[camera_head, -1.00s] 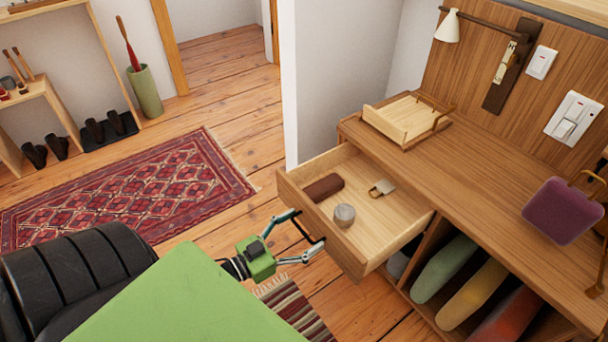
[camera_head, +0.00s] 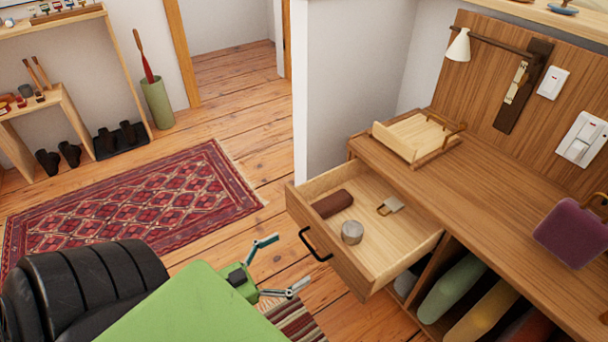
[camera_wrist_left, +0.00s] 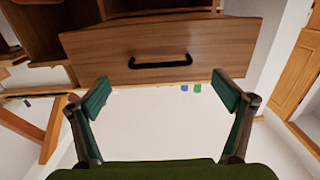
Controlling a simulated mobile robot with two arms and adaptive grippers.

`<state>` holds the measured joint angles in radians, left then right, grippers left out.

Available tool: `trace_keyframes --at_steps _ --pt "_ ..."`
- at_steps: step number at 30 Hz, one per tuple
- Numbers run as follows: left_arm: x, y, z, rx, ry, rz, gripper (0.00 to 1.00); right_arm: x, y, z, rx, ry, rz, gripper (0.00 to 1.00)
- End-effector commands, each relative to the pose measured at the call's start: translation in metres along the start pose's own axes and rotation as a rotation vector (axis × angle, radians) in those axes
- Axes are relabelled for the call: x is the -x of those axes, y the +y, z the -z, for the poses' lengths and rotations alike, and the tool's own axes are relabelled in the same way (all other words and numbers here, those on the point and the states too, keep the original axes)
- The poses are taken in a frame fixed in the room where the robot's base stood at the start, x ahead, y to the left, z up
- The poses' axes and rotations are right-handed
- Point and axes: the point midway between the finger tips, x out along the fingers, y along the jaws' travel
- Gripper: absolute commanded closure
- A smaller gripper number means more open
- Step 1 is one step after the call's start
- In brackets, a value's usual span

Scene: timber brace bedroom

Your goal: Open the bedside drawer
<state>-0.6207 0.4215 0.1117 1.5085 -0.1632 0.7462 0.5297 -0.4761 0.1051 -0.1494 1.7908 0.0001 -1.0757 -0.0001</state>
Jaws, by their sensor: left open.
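The bedside drawer (camera_head: 345,248) is pulled out of the wooden cabinet, and its inside shows. A brown case (camera_head: 332,203), a grey round tin (camera_head: 352,232) and a small metal-and-tan item (camera_head: 390,206) lie in it. Its black handle (camera_head: 315,245) is on the front panel, and the handle also shows in the left wrist view (camera_wrist_left: 160,62). My left gripper (camera_head: 284,264) is open and empty. It is apart from the handle, on the floor side of the drawer front, with its fingers spread. My right gripper is not in view.
The cabinet top (camera_head: 470,190) holds a wooden tray (camera_head: 418,137) and a purple object (camera_head: 572,232). Cushion-like items (camera_head: 452,288) stand in the compartment beside the drawer. A white wall end (camera_head: 335,90) stands behind the drawer. A red rug (camera_head: 135,205) lies on open floor.

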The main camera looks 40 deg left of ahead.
Motion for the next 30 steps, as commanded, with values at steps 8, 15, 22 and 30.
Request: trace_keyframes --at_steps 8,15,22,30 --pt "0.048 0.000 0.000 0.000 -0.001 0.000 0.06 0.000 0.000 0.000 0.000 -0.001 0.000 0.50" --pt "0.057 0.000 0.001 -0.002 0.002 -0.001 0.06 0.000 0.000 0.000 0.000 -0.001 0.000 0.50" --pt "0.057 0.000 0.000 -0.001 0.001 0.000 0.06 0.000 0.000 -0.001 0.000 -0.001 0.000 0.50" --pt "0.056 0.000 0.000 -0.001 0.001 0.000 0.06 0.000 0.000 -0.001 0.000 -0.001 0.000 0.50"
